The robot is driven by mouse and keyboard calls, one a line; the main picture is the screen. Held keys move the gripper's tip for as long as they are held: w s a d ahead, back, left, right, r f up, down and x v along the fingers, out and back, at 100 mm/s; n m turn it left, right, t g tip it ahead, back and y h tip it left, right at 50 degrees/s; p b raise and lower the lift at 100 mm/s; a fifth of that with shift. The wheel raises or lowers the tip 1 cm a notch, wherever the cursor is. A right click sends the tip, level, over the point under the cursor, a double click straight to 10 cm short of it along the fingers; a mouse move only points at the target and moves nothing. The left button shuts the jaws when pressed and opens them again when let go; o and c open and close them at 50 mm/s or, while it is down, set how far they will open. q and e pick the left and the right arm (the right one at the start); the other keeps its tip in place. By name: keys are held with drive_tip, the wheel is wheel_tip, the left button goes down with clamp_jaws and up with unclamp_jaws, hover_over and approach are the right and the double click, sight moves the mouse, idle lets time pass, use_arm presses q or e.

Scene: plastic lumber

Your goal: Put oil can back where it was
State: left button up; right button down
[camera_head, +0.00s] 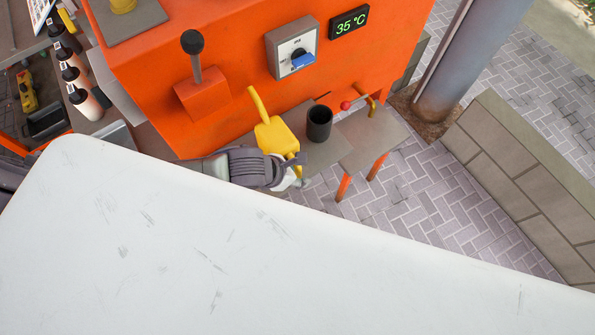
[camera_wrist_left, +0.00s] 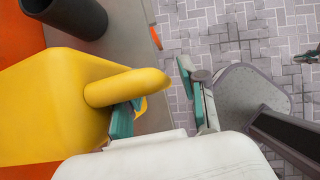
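The yellow oil can (camera_head: 273,135) stands on a grey ledge at the orange machine, left of a dark cup (camera_head: 319,123). Its spout points up and left; its handle (camera_wrist_left: 125,87) faces the camera in the left wrist view. My left gripper (camera_head: 296,176) is at the can's handle side, partly hidden in the head view. In the left wrist view its teal-padded fingers (camera_wrist_left: 156,98) are apart. One is beside the can, partly behind the handle; the other is clear to the right. A small dark and teal part at that view's right edge may be my right gripper (camera_wrist_left: 308,55).
The orange machine (camera_head: 230,105) carries a black-knobbed lever (camera_head: 193,45), a dial switch (camera_head: 292,50) and a 35 °C display (camera_head: 349,22). A red-knobbed valve (camera_head: 345,105) is right of the cup. Several dark-capped bottles (camera_head: 75,75) stand at left. Paved floor (camera_head: 430,190) is open at right.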

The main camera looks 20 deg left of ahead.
use_arm(q)
drive_tip(key=shift+r, duration=0.1)
drive_tip(key=v, duration=1.2)
drive_tip(key=shift+b, duration=0.35)
drive_tip(key=shift+w, duration=0.1)
